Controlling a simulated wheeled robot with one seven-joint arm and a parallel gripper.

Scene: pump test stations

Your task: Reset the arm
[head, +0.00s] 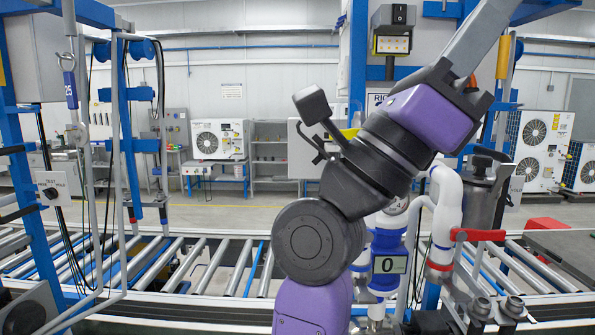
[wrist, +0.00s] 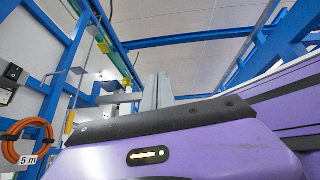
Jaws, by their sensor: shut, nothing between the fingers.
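My arm rises through the middle of the head view, bent at a dark round joint, and leans up to the right. The purple body of my gripper is at the upper right, in front of the pump station. Long grey fingers run up from it past the top edge of that view, so their tips are hidden there. In the wrist view the grey fingers of my gripper (wrist: 160,82) stand together beyond the purple housing, shut and empty. Nothing is held, and they appear to touch nothing.
A roller conveyor (head: 190,265) crosses behind my arm. A white pipe (head: 446,200) with a red valve handle (head: 478,235) stands close on the right. A blue frame (head: 22,170) stands at left. The wrist view shows an orange coiled hose (wrist: 25,140) and blue overhead beams (wrist: 200,38).

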